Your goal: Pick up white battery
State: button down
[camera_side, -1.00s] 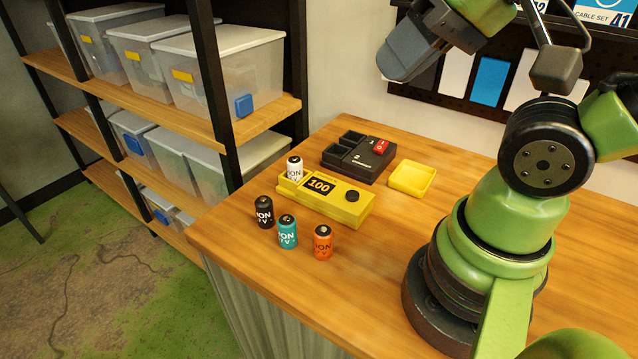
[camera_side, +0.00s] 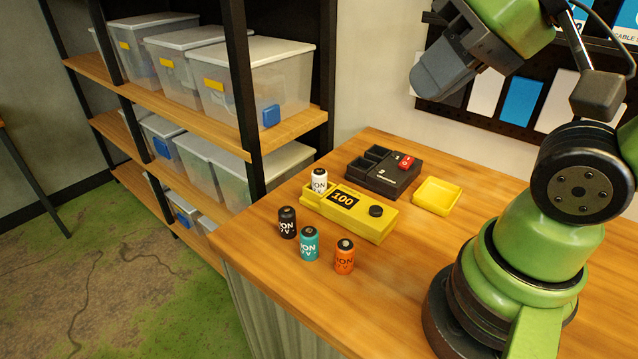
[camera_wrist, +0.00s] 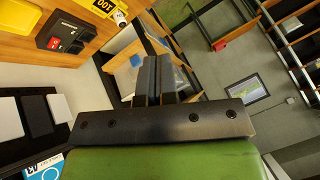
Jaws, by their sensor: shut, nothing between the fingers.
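The white battery (camera_side: 319,181) stands upright in the slot at the left end of the yellow tester (camera_side: 365,221), whose display reads 100. In the wrist view the yellow tester (camera_wrist: 103,7) shows at the top edge, with a white shape (camera_wrist: 121,18) beside it that is likely the battery. My gripper (camera_side: 436,77) is raised well above the bench, up and to the right of the battery. In the wrist view its fingers (camera_wrist: 153,75) are together with nothing between them.
Black (camera_side: 287,222), teal (camera_side: 309,244) and orange (camera_side: 344,257) batteries stand in front of the tester. Behind it are a dark charger (camera_side: 383,174) with a red switch and an empty yellow tray (camera_side: 437,196). Shelves with clear bins (camera_side: 258,85) rise at left.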

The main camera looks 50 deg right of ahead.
jog(key=c, duration=0.7)
grip_release()
jog(key=shift+w, duration=0.1)
